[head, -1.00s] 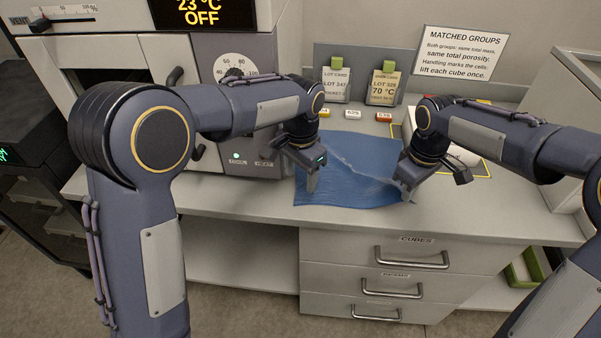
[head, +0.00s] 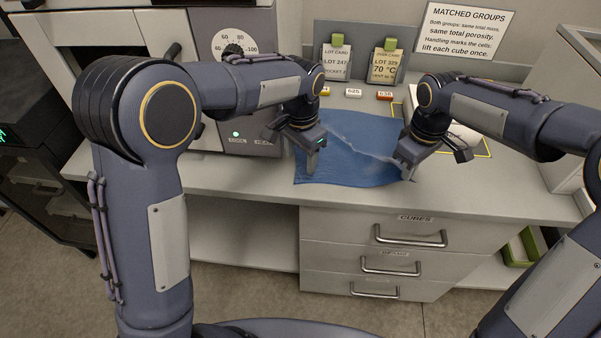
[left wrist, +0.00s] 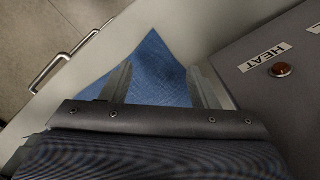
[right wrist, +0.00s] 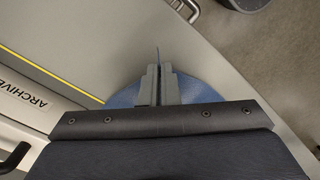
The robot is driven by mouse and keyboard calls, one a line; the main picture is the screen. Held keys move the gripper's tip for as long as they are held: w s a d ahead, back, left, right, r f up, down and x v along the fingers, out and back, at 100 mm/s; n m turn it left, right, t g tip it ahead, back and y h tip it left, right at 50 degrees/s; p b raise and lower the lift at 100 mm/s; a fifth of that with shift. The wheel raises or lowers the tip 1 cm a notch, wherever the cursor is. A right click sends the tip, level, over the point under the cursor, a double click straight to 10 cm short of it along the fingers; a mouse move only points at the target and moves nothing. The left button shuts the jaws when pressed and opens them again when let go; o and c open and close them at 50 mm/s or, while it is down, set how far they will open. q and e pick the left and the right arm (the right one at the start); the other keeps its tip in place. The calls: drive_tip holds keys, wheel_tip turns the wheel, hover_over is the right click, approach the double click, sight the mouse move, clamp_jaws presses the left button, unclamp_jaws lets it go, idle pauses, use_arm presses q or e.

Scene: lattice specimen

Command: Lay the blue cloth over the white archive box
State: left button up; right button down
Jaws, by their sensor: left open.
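The blue cloth (head: 352,155) lies spread on the bench top, with a raised fold running across it toward its right side. My left gripper (head: 312,165) is over the cloth's left part. In the left wrist view its fingers (left wrist: 160,82) are apart, with cloth visible between and beyond them. My right gripper (head: 407,172) is at the cloth's right edge. The white archive box (head: 462,134) is behind my right gripper, partly hidden by my arm.
A yellow outline (head: 487,143) marks the bench around the box. Several small labelled blocks (head: 353,92) and lot cards (head: 388,64) stand behind the cloth. The oven's control panel (head: 238,95) is close on the left. Drawers (head: 410,235) are below the bench front.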

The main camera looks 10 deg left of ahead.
sight(300, 175)
use_arm(q)
drive_tip(key=shift+f, duration=2)
drive_tip(key=shift+c, duration=0.5)
drive_tip(key=shift+a+f, duration=0.1)
clamp_jaws()
drive_tip(key=shift+r, duration=2.6)
